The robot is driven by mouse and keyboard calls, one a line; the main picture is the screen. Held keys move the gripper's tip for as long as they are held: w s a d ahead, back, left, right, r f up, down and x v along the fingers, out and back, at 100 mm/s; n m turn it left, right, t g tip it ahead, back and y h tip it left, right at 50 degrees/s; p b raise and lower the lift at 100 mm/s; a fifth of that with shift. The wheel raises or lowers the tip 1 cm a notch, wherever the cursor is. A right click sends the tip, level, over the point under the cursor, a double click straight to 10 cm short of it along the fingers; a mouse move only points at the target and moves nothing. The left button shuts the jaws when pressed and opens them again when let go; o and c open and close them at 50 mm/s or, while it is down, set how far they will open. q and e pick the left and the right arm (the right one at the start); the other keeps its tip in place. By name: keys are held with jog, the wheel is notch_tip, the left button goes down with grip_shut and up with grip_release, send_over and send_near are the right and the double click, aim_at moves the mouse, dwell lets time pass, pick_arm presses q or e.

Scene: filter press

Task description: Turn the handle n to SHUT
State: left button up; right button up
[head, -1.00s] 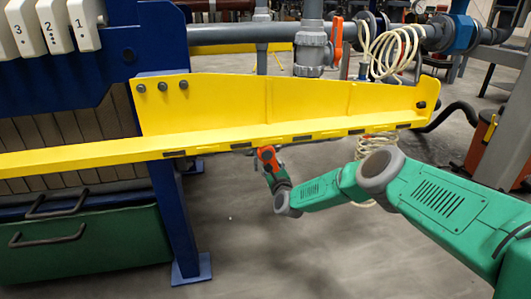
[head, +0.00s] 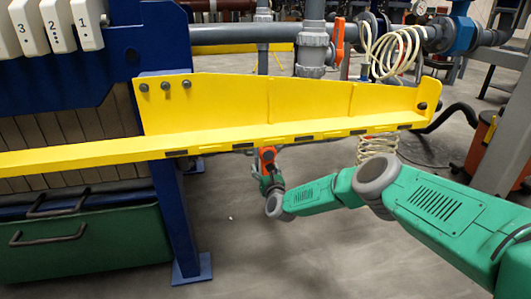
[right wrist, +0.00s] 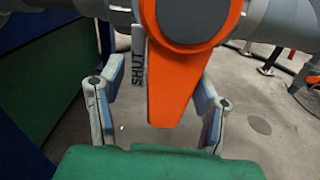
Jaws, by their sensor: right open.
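An orange handle (right wrist: 180,75) hangs from a grey pipe valve in the right wrist view, its tapered end pointing down. A grey plate marked SHUT (right wrist: 139,68) stands just left of it. My right gripper (right wrist: 157,98) is open, with one finger on each side of the handle and visible gaps between. In the head view the orange handle (head: 267,153) shows just below the yellow beam, with my right gripper (head: 268,178) at it. The beam hides the valve above. No letter shows on the handle. My left gripper is not in view.
The yellow beam (head: 310,105) runs above my right forearm. A blue post (head: 178,215) and a green bin (head: 85,245) stand to the left. Another orange handle (head: 337,40) sits on a grey valve behind the beam. Open floor lies below my arm.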

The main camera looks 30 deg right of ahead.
jog(key=shift+s+p, duration=0.35)
jog(key=p+v, duration=0.4)
jog(key=v, duration=0.2)
jog(key=shift+s+d, duration=0.1)
